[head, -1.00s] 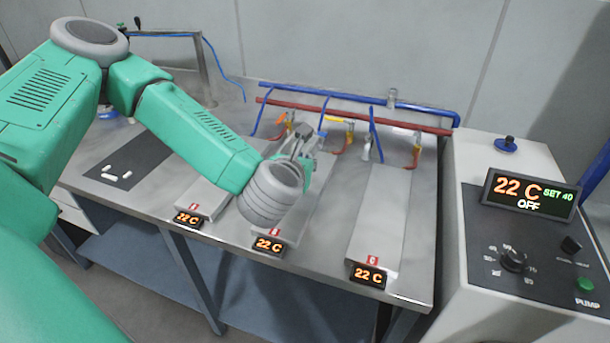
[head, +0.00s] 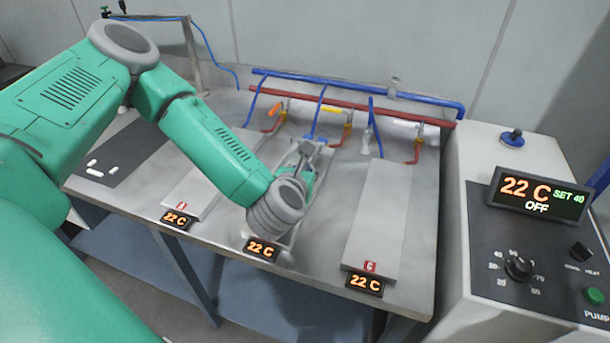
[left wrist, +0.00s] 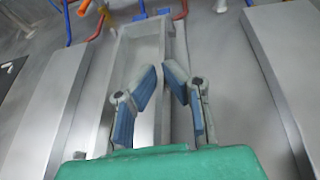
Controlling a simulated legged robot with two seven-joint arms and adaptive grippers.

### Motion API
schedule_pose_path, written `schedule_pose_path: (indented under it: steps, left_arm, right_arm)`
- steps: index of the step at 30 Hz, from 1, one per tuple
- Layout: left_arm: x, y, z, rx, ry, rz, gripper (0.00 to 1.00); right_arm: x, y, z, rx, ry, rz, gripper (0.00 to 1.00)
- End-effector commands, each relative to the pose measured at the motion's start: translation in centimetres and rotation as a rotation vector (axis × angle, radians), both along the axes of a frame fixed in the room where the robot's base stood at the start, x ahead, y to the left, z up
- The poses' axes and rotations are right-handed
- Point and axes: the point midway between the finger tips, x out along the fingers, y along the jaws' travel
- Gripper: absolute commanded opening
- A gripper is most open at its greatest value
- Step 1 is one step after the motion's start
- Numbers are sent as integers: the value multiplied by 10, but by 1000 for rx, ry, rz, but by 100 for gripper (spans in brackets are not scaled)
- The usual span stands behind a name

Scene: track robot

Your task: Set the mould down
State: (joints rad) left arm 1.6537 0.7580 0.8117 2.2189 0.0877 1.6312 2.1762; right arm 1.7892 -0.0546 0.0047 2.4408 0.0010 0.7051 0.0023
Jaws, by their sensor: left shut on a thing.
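The mould is a pale grey open-topped trough. In the left wrist view its far end wall (left wrist: 146,27) and long sides show. In the head view only parts of its rim (head: 286,157) show past my arm. My left gripper (head: 308,158) is over the middle plate. In the left wrist view its blue-padded fingers (left wrist: 161,72) are closed on the mould's right side wall. The mould lies lengthwise along the middle plate, low over it or on it; I cannot tell whether it touches. My wrist hides its near part.
Plate A (head: 201,182) is at left and plate C (head: 378,215) at right, both bare. Blue and red pipes (head: 350,104) with valves run along the back. A dark mat (head: 122,152) with small white pieces lies at far left. A control unit (head: 520,250) stands at right.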

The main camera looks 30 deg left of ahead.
Motion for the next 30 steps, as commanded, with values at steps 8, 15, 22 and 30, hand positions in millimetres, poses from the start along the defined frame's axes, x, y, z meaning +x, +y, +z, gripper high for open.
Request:
schedule_pose_path:
  steps: [8, 15, 22, 30]
  left_arm:
    - [1, -4, -20, 5, -5, -1, 0]
    - [1, -2, -23, 2, -3, -1, 0]
    - [0, 0, -24, 1, 1, 0, 28]
    - [-2, -2, -21, 0, 2, -2, 28]
  right_arm:
    - [0, 0, 0, 0, 0, 0, 40]
    - [0, 0, -3, 0, 0, 0, 40]
    - [0, 0, -2, 0, 0, 0, 40]
    - [0, 0, 1, 0, 0, 0, 40]
